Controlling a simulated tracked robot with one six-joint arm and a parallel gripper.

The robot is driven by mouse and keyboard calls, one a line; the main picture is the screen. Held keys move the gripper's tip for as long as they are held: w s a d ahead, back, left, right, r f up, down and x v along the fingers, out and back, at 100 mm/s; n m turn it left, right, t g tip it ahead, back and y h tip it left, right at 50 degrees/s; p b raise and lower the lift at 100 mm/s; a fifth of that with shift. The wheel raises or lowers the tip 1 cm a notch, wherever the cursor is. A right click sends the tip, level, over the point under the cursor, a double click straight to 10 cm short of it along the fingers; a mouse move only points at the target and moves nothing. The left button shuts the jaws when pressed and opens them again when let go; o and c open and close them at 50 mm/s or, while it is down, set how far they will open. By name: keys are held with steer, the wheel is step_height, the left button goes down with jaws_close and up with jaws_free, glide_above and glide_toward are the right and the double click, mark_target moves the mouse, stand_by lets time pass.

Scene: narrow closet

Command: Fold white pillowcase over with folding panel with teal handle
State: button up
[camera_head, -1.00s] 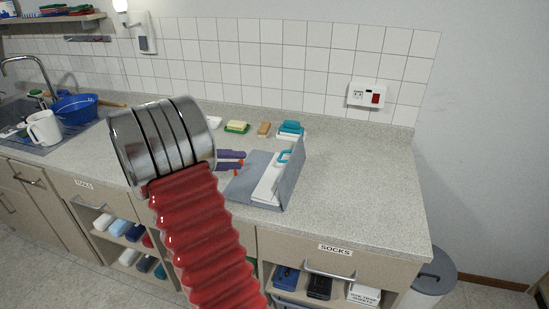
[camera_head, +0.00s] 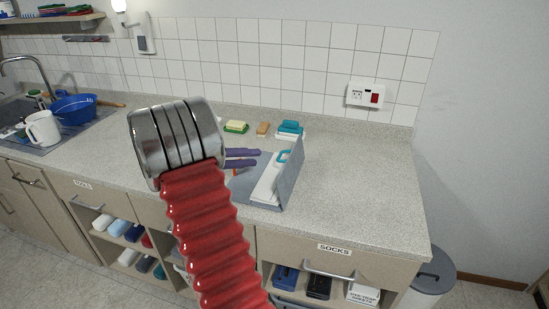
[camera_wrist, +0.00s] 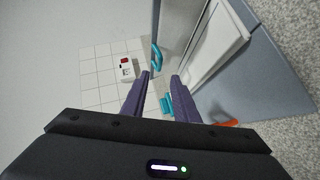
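The folding board (camera_head: 247,185) lies on the counter, with its right-hand panel (camera_head: 292,178) raised steeply. The white pillowcase (camera_head: 268,186) lies along the foot of that panel; in the wrist view it shows as a white strip (camera_wrist: 222,38) against grey. The teal handle (camera_head: 282,157) is at the panel's upper edge; it also shows in the wrist view (camera_wrist: 156,58), just beyond the fingertips. My gripper (camera_head: 259,157) has purple fingers and comes in from the left, just short of the handle. In the wrist view its fingers (camera_wrist: 160,77) are apart with nothing between them.
Behind the board sit a yellow-green sponge (camera_head: 236,127), a tan block (camera_head: 263,128) and a teal-and-white item (camera_head: 290,128). A wall socket (camera_head: 365,95) is at the back right. The counter right of the board (camera_head: 355,180) is clear.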

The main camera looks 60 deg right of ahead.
mark_target(287, 168)
steer(key=x, duration=0.9)
steer(key=shift+s+d, duration=0.1)
steer(key=shift+s, duration=0.05)
jaws_close()
steer(key=shift+f, duration=0.15)
stand_by(1.1)
